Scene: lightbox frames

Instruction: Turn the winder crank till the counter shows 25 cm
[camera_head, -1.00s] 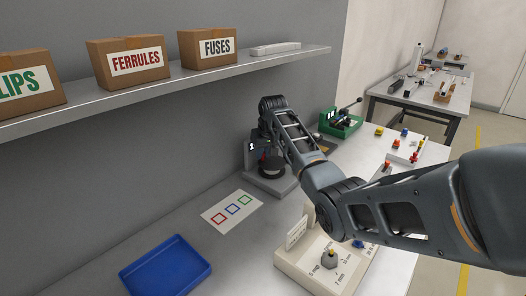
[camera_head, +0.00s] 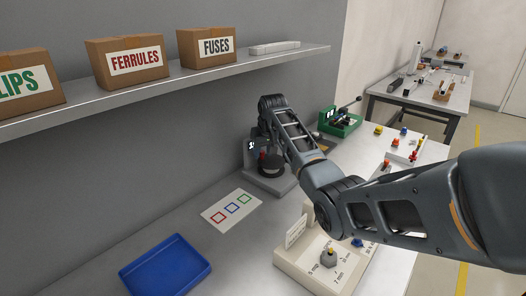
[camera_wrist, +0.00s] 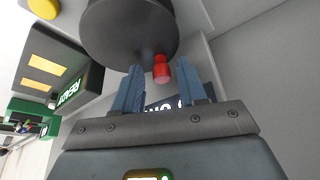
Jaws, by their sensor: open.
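The winder shows in the head view as a dark upright housing (camera_head: 249,157) on a grey base, partly hidden behind my arm. Its small lit counter (camera_head: 251,146) is too small to read surely. In the wrist view the winder's round dark disc (camera_wrist: 130,30) fills the top, with the red crank knob (camera_wrist: 161,69) at its lower edge. My gripper (camera_wrist: 160,66) is open, with its two blue-grey fingers on either side of the knob and gaps visible. White lettering on a dark panel (camera_wrist: 168,103) shows between the fingers, partly covered.
A card with three coloured squares (camera_head: 231,208) and a blue tray (camera_head: 130,273) lie left of the winder. A beige labelled board (camera_head: 290,263) stands in front, a green device (camera_head: 340,124) behind to the right. A shelf (camera_head: 200,88) with boxes hangs above.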

